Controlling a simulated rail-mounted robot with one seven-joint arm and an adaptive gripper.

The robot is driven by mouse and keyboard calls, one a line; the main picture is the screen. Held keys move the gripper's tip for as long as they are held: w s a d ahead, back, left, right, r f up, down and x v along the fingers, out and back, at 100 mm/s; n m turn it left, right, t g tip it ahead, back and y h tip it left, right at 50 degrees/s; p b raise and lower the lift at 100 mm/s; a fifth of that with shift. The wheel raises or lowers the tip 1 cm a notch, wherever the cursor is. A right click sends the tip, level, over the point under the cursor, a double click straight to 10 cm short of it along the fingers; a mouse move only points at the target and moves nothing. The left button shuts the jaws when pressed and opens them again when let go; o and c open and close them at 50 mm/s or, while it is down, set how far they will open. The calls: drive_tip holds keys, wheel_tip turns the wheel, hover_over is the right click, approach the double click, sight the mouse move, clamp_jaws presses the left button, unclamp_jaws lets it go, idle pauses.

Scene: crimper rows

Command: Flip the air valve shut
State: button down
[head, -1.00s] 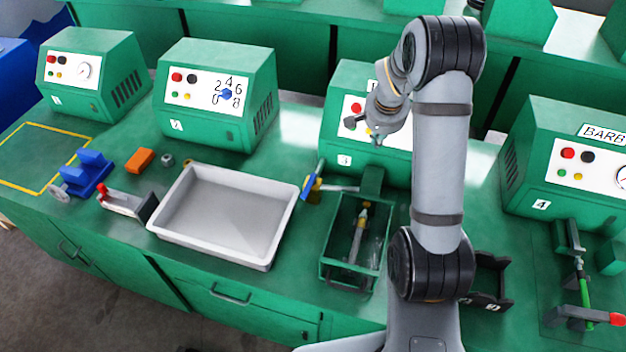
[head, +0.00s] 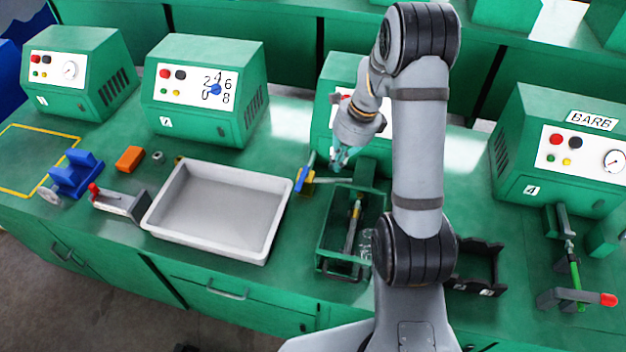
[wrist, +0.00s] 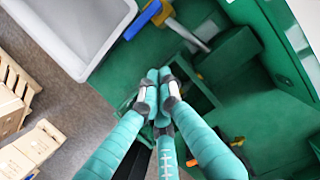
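The air valve (head: 303,182) has a yellow body and a blue handle (head: 306,172). It sits on a grey pipe at the left of machine 3. In the wrist view the yellow body (wrist: 164,12) is at the top centre, with the blue handle (wrist: 143,19) lying crosswise to the pipe (wrist: 188,35). My gripper (head: 339,163) is above the bench, right of the valve and apart from it. In the wrist view my gripper (wrist: 159,88) has its teal fingertips together and holds nothing. The handle is clear of the fingers.
A grey tray (head: 149,226) lies left of the valve. A green open bin (head: 342,265) stands below my gripper. Machine 3 (head: 340,68) is behind and partly hidden by my arm. A black holder (head: 495,262) stands right of my arm.

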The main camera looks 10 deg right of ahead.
sight(302, 181)
drive_tip(key=w+a+f+p, duration=0.2)
drive_tip(key=a+f, duration=0.3)
drive_tip(key=f, duration=0.4)
drive_tip(key=shift+w+a+f, duration=0.25)
drive_tip(key=shift+w+f, duration=0.05)
drive_tip(key=shift+w, duration=0.35)
